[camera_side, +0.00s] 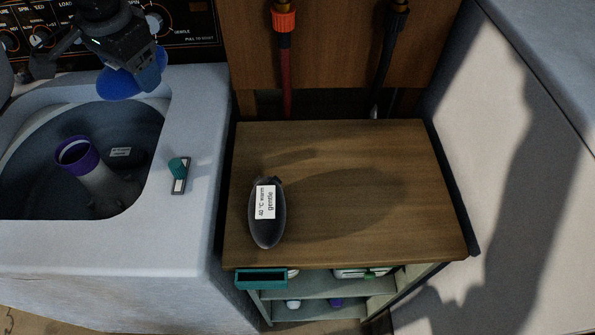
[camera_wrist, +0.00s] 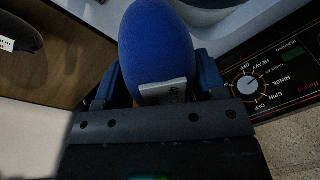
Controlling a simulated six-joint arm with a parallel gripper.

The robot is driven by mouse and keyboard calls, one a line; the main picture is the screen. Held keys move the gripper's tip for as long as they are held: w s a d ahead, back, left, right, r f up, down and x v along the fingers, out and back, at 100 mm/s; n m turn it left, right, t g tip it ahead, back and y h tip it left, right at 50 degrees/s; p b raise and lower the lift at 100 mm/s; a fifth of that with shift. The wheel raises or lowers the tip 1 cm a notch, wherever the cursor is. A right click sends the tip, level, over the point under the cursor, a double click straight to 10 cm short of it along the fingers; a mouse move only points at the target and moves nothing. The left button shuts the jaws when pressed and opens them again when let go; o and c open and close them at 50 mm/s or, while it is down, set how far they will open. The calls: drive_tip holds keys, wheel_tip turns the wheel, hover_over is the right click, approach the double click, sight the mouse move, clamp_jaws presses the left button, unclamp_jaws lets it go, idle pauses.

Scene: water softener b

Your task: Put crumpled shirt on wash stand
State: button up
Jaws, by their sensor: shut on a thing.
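My gripper (camera_side: 140,62) is at the upper left of the side view, above the back rim of the washer tub. It is shut on a smooth blue oval thing (camera_side: 118,86) with a white label. In the wrist view this blue oval (camera_wrist: 154,38) sits between the two blue fingers, its label partly hidden. Neither view shows cloth folds, so I cannot tell whether it is the crumpled shirt. The wash stand (camera_side: 345,155) is a wooden-topped shelf unit right of the washer, below and right of my gripper. A dark oval (camera_side: 268,225) with a white label lies on its front left.
The washer's open tub (camera_side: 40,150) holds a purple-topped agitator (camera_side: 78,160). A small teal-and-white thing (camera_side: 178,174) sits on its right rim. Red (camera_side: 285,75) and black (camera_side: 384,65) hoses hang behind the stand. The stand's middle and right top are clear.

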drive_tip(key=s+d+m+h, duration=0.1)
drive_tip(key=s+d+m, duration=0.3)
drive_tip(key=d+m, duration=0.55)
drive_tip(key=m+h, duration=0.1)
drive_tip(key=m, duration=0.5)
hover_over(328, 208)
drive_tip(key=shift+g, duration=0.3)
drive_tip(key=f, duration=1.2)
drive_tip(key=shift+s+a, duration=0.2)
drive_tip(key=shift+f, duration=2)
drive_tip(key=shift+f, duration=0.2)
drive_tip(key=o, duration=1.1)
